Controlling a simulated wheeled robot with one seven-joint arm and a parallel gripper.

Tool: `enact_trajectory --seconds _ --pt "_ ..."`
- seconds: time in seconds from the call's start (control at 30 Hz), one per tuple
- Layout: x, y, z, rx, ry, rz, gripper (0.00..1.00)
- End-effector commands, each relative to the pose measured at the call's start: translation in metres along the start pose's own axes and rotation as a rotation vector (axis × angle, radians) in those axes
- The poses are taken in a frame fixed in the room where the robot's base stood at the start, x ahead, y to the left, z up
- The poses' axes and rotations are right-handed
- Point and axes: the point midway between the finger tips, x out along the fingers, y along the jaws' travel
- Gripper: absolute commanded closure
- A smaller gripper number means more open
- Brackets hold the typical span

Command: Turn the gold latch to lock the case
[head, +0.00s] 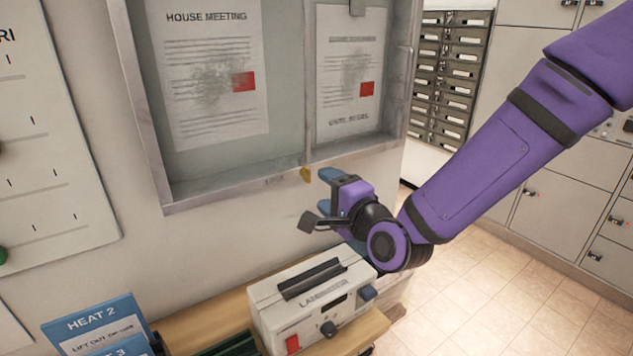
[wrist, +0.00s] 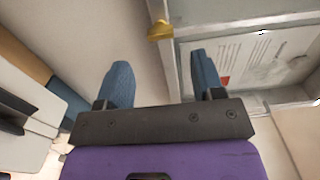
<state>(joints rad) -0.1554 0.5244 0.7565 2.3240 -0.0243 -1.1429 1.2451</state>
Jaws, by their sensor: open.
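The case is a grey-framed glass notice case (head: 285,170) on the wall, with papers inside. The small gold latch (head: 306,174) sits on its bottom frame, near the middle post. In the wrist view the latch (wrist: 160,30) shows beyond the fingertips, above the gap between them. My gripper (head: 325,190) is just below and right of the latch in the head view. Its two blue fingers (wrist: 160,75) are apart with nothing between them. I see no contact with the latch or the case frame.
A white laminator (head: 315,300) stands on a wooden shelf below my gripper. Blue HEAT signs (head: 95,325) stand at lower left. A white board (head: 50,130) hangs on the wall at left. Grey lockers (head: 560,215) line the right side, with open tiled floor (head: 490,300) before them.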

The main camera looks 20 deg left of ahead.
Motion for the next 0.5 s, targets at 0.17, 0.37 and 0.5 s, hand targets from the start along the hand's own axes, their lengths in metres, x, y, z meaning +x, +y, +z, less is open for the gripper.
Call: enact_trajectory --seconds 0.17,0.37,0.5 --pt "-0.029 0.000 -0.001 -0.001 0.001 0.001 0.38" --pt "-0.044 0.000 0.000 0.000 0.000 0.000 0.38" --pt "-0.046 0.000 0.000 0.000 0.000 0.001 0.38"
